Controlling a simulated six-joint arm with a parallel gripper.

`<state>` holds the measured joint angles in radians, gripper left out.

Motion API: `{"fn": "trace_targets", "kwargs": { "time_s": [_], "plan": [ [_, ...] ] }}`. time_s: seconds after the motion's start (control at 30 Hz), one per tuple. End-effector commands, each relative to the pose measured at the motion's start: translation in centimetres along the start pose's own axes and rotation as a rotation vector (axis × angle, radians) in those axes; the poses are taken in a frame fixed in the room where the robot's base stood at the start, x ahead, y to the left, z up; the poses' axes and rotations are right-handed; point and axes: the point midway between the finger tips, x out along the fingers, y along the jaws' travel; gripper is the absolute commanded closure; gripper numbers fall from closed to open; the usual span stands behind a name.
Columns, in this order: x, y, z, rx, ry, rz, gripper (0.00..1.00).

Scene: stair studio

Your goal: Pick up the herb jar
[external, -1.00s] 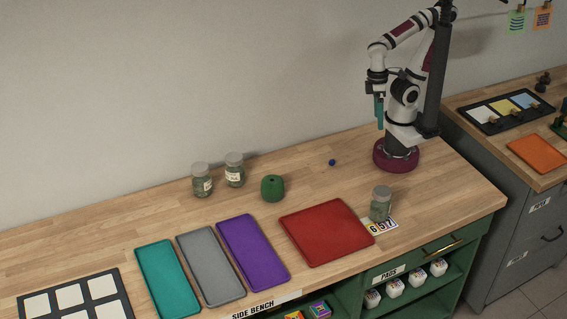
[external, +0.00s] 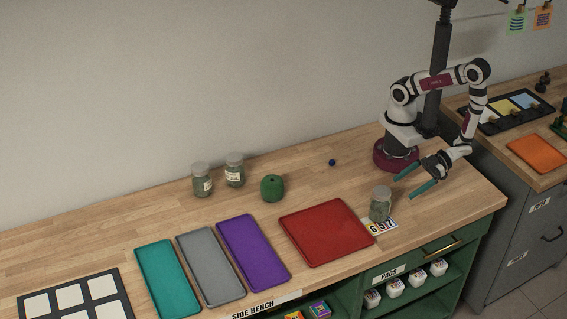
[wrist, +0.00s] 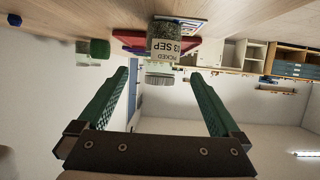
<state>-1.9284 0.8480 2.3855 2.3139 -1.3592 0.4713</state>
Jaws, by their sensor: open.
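A glass herb jar (external: 380,206) with a grey lid and green contents stands upright by the number card at the front right of the bench. In the wrist view, which is upside down, the jar (wrist: 165,42) shows a "PICKED 03 SEP" label, ahead of and between the fingers. My gripper (external: 405,188) is open and empty, with teal fingers pointing toward the jar from its right, apart from it. Two similar jars, a left one (external: 202,182) and a right one (external: 235,172), stand at the back near the wall.
A red tray (external: 322,232) lies just left of the near jar, with a number card (external: 383,227) at the jar's foot. A green round object (external: 272,188) and small blue ball (external: 332,162) lie farther back. Purple (external: 253,252), grey and teal trays lie left.

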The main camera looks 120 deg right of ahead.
Motion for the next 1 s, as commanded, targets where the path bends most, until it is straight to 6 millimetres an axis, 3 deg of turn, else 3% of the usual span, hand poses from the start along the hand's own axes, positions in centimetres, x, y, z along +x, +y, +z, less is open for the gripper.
{"fn": "trace_targets", "kwargs": {
  "time_s": [0.2,0.5,0.7,1.0],
  "plan": [
    [6.0,0.2,0.0,0.001,-0.003,0.011,0.00],
    [9.7,0.0,-0.1,0.004,-0.006,0.006,0.00],
    [13.6,-0.2,-0.5,0.004,-0.007,0.008,0.00],
    [14.4,-0.4,-0.5,0.003,-0.007,0.002,0.02]
  ]
}}
